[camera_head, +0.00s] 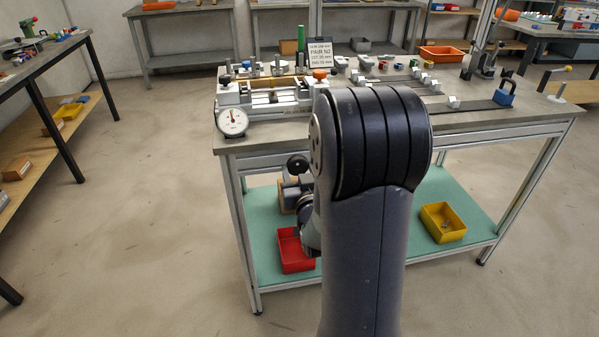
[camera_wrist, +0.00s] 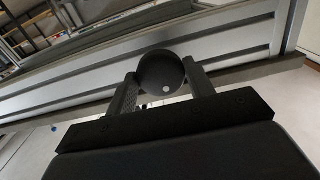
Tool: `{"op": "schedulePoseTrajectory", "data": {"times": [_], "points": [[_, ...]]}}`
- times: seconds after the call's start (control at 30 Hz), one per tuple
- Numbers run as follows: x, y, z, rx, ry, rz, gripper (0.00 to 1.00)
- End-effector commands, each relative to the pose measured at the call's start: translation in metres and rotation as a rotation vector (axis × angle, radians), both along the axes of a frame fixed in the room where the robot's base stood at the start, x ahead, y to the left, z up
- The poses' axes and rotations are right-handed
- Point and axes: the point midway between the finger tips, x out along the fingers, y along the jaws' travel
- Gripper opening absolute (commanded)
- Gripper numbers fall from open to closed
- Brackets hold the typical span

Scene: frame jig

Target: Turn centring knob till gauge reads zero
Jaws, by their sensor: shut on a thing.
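The round dial gauge (camera_head: 232,122) has a white face and sits at the front left corner of the bench. Its needle is too small to read exactly. The centring knob is most likely the black ball-shaped knob (camera_wrist: 161,74) with a white dot in the wrist view. My gripper (camera_wrist: 159,69) is shut on it, with one finger on each side. A dark round part (camera_head: 297,164) below the bench's front edge in the head view seems to be the same knob. My arm hides most of my gripper there.
The frame jig (camera_head: 262,97) stands on the bench behind the gauge, beside a printed sign (camera_head: 320,53). Below are a green shelf (camera_head: 262,230), a red bin (camera_head: 291,252) and a yellow bin (camera_head: 443,222). Metal bench rails (camera_wrist: 230,44) run close behind the knob. Floor at left is clear.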

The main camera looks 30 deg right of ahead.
Motion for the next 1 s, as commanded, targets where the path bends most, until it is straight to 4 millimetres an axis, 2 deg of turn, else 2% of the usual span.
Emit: {"op": "schedulePoseTrajectory", "data": {"times": [0.43, 0.8, 0.83, 1.0], "points": [[0.0007, 0.0002, -0.0017, 0.151, -0.048, 0.000, 0.27], [0.0007, 0.0002, 0.0008, 0.169, -0.050, 0.000, 0.27], [0.0007, 0.0002, 0.0008, 0.168, -0.049, 0.000, 0.53], [0.0005, 0.0003, 0.0005, 0.168, -0.049, 0.000, 0.66]]}}
